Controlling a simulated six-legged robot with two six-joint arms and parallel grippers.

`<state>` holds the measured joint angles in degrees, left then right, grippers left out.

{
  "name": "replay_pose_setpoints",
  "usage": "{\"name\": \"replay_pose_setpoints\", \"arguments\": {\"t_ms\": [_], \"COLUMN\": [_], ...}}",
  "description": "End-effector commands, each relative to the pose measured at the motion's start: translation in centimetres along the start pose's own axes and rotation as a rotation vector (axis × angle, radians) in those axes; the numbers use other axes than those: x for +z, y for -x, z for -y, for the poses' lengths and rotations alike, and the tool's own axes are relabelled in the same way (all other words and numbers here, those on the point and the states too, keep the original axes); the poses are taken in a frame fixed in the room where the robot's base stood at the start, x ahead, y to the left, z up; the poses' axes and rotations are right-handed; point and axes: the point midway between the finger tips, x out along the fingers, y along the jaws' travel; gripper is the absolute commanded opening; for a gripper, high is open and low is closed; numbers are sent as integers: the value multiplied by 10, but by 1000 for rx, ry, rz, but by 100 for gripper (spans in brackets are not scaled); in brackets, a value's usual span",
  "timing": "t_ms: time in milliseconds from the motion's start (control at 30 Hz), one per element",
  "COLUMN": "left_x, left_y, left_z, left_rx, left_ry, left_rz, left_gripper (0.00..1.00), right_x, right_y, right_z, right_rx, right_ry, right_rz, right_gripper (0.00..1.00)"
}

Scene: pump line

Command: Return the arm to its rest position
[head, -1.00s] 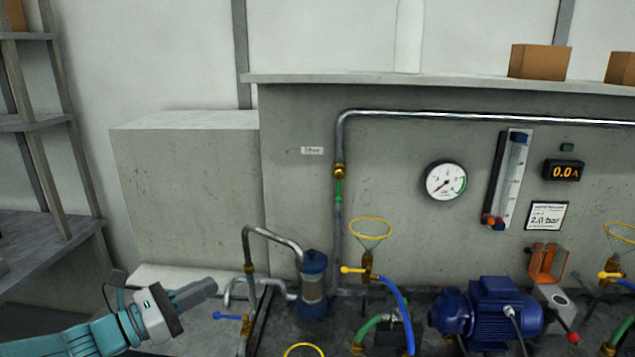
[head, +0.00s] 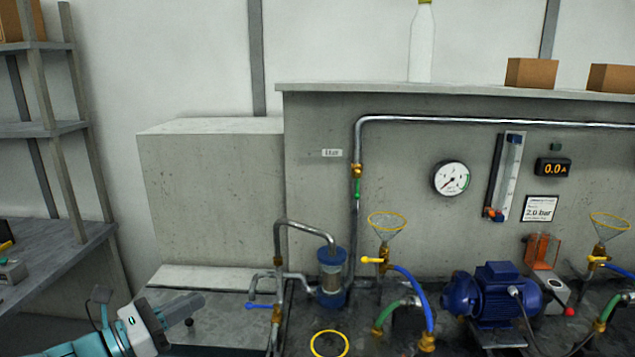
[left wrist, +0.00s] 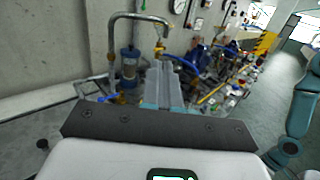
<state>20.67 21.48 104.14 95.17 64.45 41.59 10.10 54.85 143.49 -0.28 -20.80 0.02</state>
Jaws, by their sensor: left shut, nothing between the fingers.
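My left arm comes in at the lower left of the head view. Its gripper (head: 190,304) is shut and empty, over the grey bench left of the blue-handled valve (head: 258,306). In the left wrist view the closed fingers (left wrist: 165,72) point forward, apart from the pipework. My right gripper is not seen in the head view. A teal arm part of mine shows at the right edge of the left wrist view.
A blue-capped filter (head: 332,275), yellow-handled valve (head: 373,261), blue pump motor (head: 495,292) and hoses stand right of my gripper. A concrete block (head: 210,195) is behind it. Grey shelves (head: 45,130) stand at the left. A gauge (head: 451,179) hangs on the wall.

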Motion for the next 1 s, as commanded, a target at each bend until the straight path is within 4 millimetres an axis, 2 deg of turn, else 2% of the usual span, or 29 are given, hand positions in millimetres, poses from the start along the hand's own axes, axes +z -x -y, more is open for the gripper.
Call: {"name": "replay_pose_setpoints", "arguments": {"t_ms": [33, 267, 467, 567, 667, 767, 800, 900, 1000], "left_x": [0, -70, -138, -179, -232, -295, -319, -373, -402], "left_y": [-1, -11, -8, 0, 18, 51, 68, 114, 140], "left_z": [0, 24, 54, 75, 105, 147, 165, 208, 238], "left_rx": [-1, -66, -156, -231, -352, -555, -660, -974, -1235], "left_ry": [0, -35, -95, -149, -240, -406, -498, -808, -1138], "left_rz": [0, -197, -388, -506, -654, -823, -880, -952, -879], "left_gripper": [0, 0, 0, 0, 0, 0, 0, 0, 0], "right_x": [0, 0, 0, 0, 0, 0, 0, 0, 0], "right_y": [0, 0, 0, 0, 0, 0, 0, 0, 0], "right_z": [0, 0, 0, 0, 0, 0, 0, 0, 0], "right_rx": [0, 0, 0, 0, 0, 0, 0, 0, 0], "right_ry": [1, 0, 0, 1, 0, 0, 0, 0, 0], "right_rz": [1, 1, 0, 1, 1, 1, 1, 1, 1], "right_gripper": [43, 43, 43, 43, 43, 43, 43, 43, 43]}}
